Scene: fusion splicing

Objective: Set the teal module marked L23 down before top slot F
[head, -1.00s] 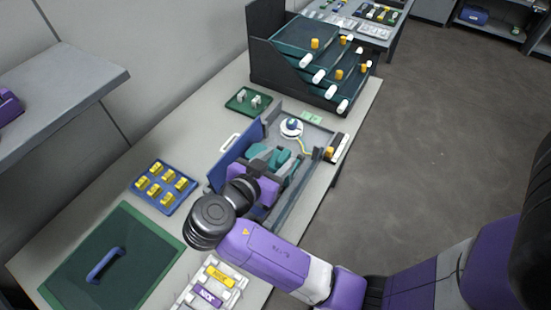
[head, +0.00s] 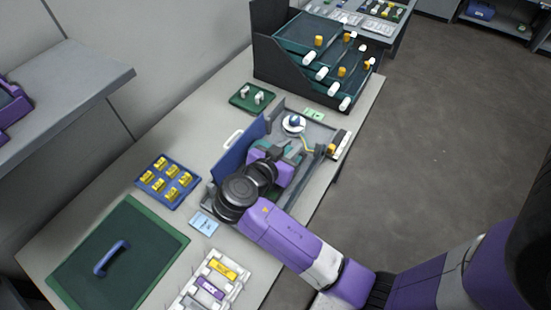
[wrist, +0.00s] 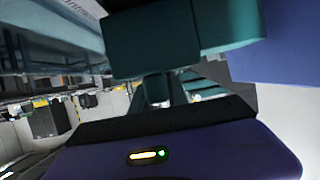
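My gripper (head: 284,160) is over the open grey tray (head: 322,170) on the bench, its purple body tilted with dark wrist joints behind it. In the wrist view, a teal block (wrist: 185,35) lies close in front of the gripper's purple body. I cannot tell whether this block is the module or a gripper part, and no L23 mark is readable. The fingertips are hidden, so their opening does not show. No slot letter F is legible in either view.
A blue panel (head: 236,148) stands along the tray's left side. A tiered dark rack (head: 268,60) stands behind.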

